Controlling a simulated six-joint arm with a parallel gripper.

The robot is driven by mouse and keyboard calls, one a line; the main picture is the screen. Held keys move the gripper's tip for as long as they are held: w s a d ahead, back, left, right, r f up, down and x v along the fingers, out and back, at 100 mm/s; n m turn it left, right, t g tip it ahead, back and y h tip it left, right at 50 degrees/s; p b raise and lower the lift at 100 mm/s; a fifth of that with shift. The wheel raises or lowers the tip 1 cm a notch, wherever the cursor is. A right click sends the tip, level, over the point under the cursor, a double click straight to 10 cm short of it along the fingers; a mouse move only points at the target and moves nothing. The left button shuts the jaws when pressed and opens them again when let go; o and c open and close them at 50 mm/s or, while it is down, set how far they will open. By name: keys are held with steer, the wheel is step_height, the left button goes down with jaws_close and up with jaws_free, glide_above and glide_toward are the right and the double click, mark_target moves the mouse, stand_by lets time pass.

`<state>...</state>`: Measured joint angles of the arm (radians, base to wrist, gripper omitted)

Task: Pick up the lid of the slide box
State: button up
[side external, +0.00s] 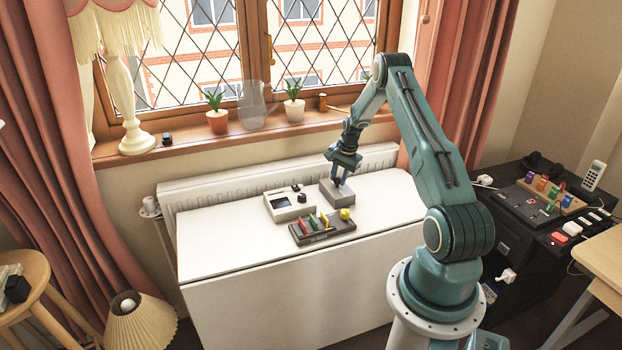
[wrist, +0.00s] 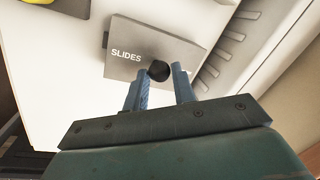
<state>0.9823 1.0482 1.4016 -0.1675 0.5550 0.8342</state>
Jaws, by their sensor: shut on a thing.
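The slide box (side external: 336,195) is a grey box on the white table, near the radiator. In the wrist view its grey lid (wrist: 138,44) fills the upper middle, marked "SLIDES", with a round black knob (wrist: 159,71) on it. My gripper (side external: 339,183) is right above the box in the side view. In the wrist view the two blue fingers of my gripper (wrist: 158,78) stand on either side of the knob and are shut on it. I cannot tell whether the lid is still resting on the box or slightly raised.
A pale device with a dark screen (side external: 290,203) stands left of the box. The radiator (side external: 200,192) runs behind the white table (side external: 214,238). The table's left part is clear.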

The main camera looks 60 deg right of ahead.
steer(key=shift+r, duration=0.1)
step_height(320, 180, up, 20)
stand_by(1.0)
stand_by(0.5)
steer(key=a+f+n+g+y, duration=0.1)
steer(key=a+f+n, duration=0.5)
steer(key=a+n, duration=0.3)
steer(key=a+f+n+y, duration=0.1)
steer(key=a+f+n, duration=0.5)
steer(key=a, duration=0.5)
steer(key=n, duration=0.2)
steer(key=shift+w+f+n+g+y, duration=0.2)
steer(key=shift+w+n+g+y, duration=0.1)
steer(key=shift+n+g, duration=0.1)
steer(key=shift+a+f, duration=0.1)
steer(key=shift+f, duration=0.05)
steer(key=shift+f, duration=1.85)
steer(key=shift+f, duration=0.85)
